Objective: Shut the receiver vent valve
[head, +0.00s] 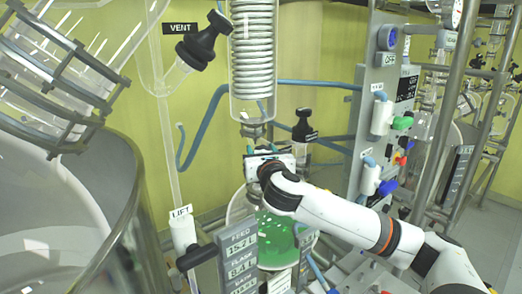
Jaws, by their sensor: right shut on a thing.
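My right gripper (268,158) is at the neck between the condenser and the receiver flask (272,245), which holds green liquid. The gripper is shut on a part there, but its own body hides that part. A black-handled valve (303,125) with a small label stands just behind and right of the gripper, apart from it as far as I can tell. Another black valve handle (203,42) sits at upper left, tilted, beside a VENT label (180,28). I cannot tell from the labels which valve belongs to the receiver. My left gripper is out of view.
The glass coil condenser (253,60) hangs above the gripper. A control panel (385,100) with coloured knobs stands to the right. A large glass vessel (60,200) fills the left. A display post (240,262) and a LIFT-labelled handle (195,257) stand low in front.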

